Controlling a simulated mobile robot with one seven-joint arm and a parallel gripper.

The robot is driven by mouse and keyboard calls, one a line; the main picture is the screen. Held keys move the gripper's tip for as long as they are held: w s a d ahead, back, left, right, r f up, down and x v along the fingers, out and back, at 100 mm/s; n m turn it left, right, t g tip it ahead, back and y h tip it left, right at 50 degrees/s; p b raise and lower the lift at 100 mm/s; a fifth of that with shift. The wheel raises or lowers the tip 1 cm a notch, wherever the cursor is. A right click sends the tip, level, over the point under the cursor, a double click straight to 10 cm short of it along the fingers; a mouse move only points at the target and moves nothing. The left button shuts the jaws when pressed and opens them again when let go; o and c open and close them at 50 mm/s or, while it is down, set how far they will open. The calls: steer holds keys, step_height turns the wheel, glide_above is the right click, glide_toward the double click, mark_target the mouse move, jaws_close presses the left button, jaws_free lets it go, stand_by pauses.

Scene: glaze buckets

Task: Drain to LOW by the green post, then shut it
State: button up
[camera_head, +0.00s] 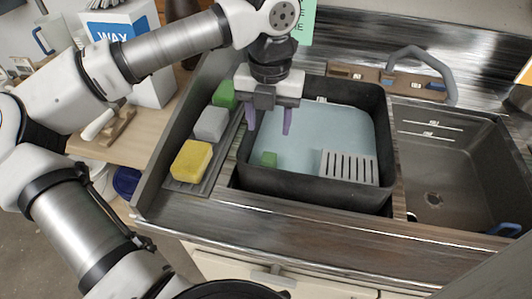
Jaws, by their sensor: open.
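A black tub (300,188) holds pale blue liquid (335,130). A grey slotted grate (348,167) sits at the tub's front right. No drain opening shows in the tub. No LOW mark is readable; any marks on the tub's walls are hidden or too small.
An empty grey sink (450,170) with white level lines and a drain hole lies right of the tub. A grey faucet (425,58) arches behind. Green, grey and yellow sponges (191,161) stand on a rack to the left. A WAX box (150,85) stands further left.

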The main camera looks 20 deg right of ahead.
mark_target(269, 157)
step_height(269, 157, down, 12)
steer(key=shift+r+p, duration=0.2)
steer(key=shift+p, duration=0.9)
